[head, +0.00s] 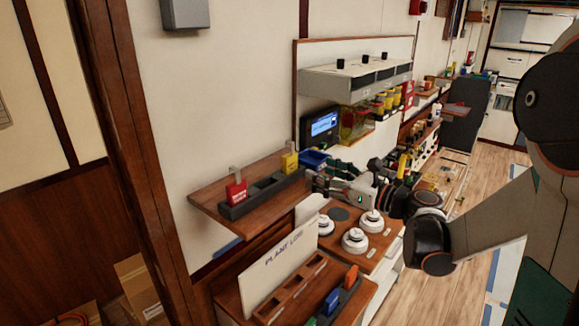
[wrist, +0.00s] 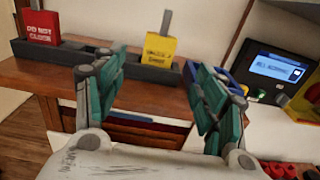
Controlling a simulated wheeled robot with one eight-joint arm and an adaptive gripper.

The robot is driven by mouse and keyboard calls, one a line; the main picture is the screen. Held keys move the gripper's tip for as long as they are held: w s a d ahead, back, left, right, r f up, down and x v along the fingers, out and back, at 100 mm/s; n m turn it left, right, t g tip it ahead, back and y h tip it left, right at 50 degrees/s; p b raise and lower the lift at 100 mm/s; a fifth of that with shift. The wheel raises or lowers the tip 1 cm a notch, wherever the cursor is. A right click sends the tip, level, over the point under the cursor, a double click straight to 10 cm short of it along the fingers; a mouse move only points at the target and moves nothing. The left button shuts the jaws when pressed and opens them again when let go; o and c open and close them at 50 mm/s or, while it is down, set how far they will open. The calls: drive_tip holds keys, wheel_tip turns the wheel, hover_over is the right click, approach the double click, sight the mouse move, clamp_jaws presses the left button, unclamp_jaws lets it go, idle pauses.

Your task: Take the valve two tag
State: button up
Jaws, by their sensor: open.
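A yellow tag (wrist: 158,50) with dark lettering stands upright in a dark slotted rack on a wooden shelf; its words are too blurred to read fully. It also shows in the head view (head: 290,163). A red tag (wrist: 38,27) reading "DO NOT CLOSE" stands at the rack's left end, also in the head view (head: 236,191). My gripper (wrist: 160,88) is open and empty, its teal-padded fingers pointing toward the rack, with the yellow tag beyond the gap between them. In the head view my gripper (head: 325,178) is right of the rack, apart from the tags.
The dark rack (head: 262,187) has empty slots between the tags. A blue bin (head: 313,160) sits right of the yellow tag, near a lit display (head: 321,127). White round knobs (head: 355,240) and a "PLANT LOG" board (head: 283,255) are below.

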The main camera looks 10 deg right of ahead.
sight(292, 162)
drive_tip(key=x, duration=1.1)
drive_tip(key=shift+w+a, duration=0.1)
drive_tip(key=shift+w, duration=0.05)
drive_tip(key=shift+c, duration=0.2)
drive_tip(key=c, duration=1.1)
